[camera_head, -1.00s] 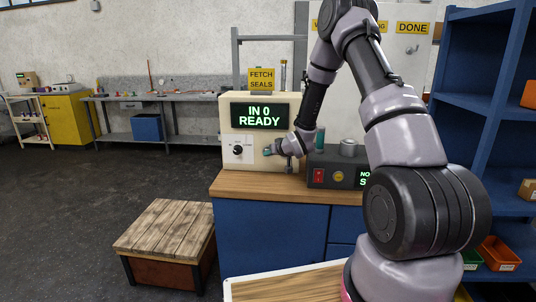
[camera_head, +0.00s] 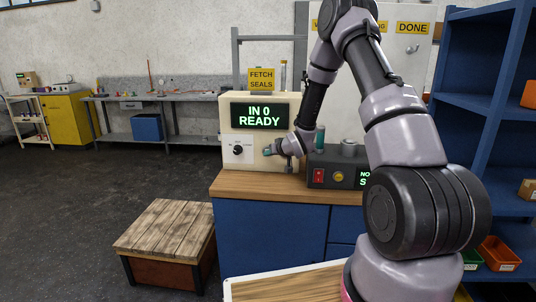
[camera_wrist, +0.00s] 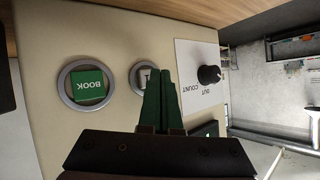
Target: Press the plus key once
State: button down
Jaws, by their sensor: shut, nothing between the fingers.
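A cream machine (camera_head: 234,158) stands on the wood-topped cabinet, and its display (camera_head: 259,115) reads "IN 0 READY". In the wrist view, a round grey-rimmed key (camera_wrist: 137,78) with a white face lies on the panel. Its label is partly hidden behind my fingers, with only a mark like "1" showing. My gripper (camera_wrist: 162,72) is shut and empty, its green fingertips overlapping that key's edge. I cannot tell whether they touch it. In the head view my gripper (camera_head: 267,151) is at the machine's front face.
A black knob (camera_wrist: 209,75) marked "OUT COUNT" is on the other. A dark box with a red switch (camera_head: 318,176) stands to the right. A wooden-topped stool (camera_head: 165,228) is at front left.

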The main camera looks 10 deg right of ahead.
jog(key=shift+w, duration=0.15)
dwell(0.4)
jog(key=shift+w+d, duration=0.15)
jog(key=shift+w, duration=0.15)
dwell(0.3)
jog(key=shift+s, duration=0.4)
jog(key=shift+s+a, duration=0.1)
jog(key=shift+a, duration=0.1)
jog(key=s, duration=0.2)
jog(key=s+a, duration=0.1)
jog(key=s, duration=0.2)
jog(key=shift+s+a, duration=0.3)
jog(key=shift+a, duration=0.1)
